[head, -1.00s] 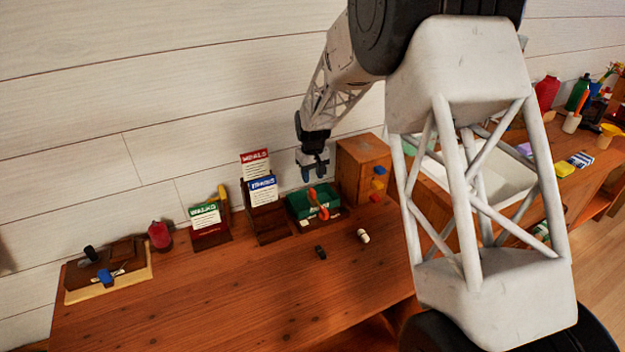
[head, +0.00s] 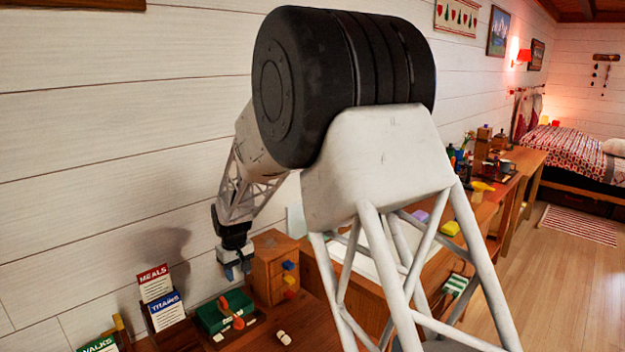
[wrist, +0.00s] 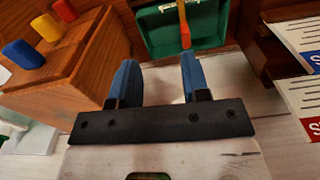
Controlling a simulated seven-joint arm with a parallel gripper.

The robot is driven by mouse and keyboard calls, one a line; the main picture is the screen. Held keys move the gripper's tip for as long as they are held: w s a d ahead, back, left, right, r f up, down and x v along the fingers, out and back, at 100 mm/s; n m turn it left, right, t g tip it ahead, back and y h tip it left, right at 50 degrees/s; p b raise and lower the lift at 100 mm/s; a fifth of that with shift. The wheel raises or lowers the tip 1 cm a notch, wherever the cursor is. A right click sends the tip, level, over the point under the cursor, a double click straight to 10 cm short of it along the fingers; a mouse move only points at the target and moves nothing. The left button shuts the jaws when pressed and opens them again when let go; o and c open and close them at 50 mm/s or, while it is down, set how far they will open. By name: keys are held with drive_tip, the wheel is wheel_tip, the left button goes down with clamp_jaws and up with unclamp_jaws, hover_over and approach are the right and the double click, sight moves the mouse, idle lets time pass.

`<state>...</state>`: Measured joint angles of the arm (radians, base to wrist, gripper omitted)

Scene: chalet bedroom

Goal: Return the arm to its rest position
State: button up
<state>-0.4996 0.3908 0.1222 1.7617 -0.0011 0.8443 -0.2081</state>
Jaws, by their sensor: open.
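My gripper (head: 236,272) hangs pointing down from my arm in the head view, in the air near the green box (head: 212,318) and the wooden drawer block (head: 262,262). In the wrist view my gripper's (wrist: 158,64) two blue fingers are apart with nothing between them. The green box (wrist: 150,32) with an orange-handled thing (wrist: 184,28) lies beyond the fingertips. The wooden block (wrist: 75,70) with red, yellow and blue knobs is at the left. My arm's large links fill the middle of the head view and hide part of the benches.
Cards marked MEALS (head: 154,284) and TRAINS (head: 167,311) stand in a wooden holder left of my gripper. A WALKS card (head: 98,345) is at the bottom edge. A small pale thing (head: 284,338) lies on the bench. The white wall (head: 90,150) is close behind the arm.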

drive_tip(key=s+d+r+m, duration=0.1)
drive_tip(key=s+d+r, duration=0.5)
drive_tip(key=d, duration=0.3)
drive_tip(key=s+d+r+m+t, duration=0.1)
drive_tip(key=s+d+r+m, duration=0.1)
drive_tip(key=s+d+r, duration=0.55)
drive_tip(key=s+d+r+m, duration=0.1)
drive_tip(key=s+d+r, duration=0.35)
drive_tip(key=d, duration=0.55)
drive_tip(key=s+d+m, duration=0.1)
drive_tip(key=s+d, duration=0.3)
drive_tip(key=s, duration=0.5)
drive_tip(key=s+d+m+t, duration=0.1)
drive_tip(key=s+d+m, duration=0.1)
drive_tip(key=s+d, duration=0.3)
drive_tip(key=s+d+m, duration=0.1)
drive_tip(key=s+d, duration=0.4)
drive_tip(key=s, duration=0.8)
drive_tip(key=shift+d+f, duration=0.2)
drive_tip(key=shift+d, duration=0.05)
drive_tip(key=shift+w, duration=0.15)
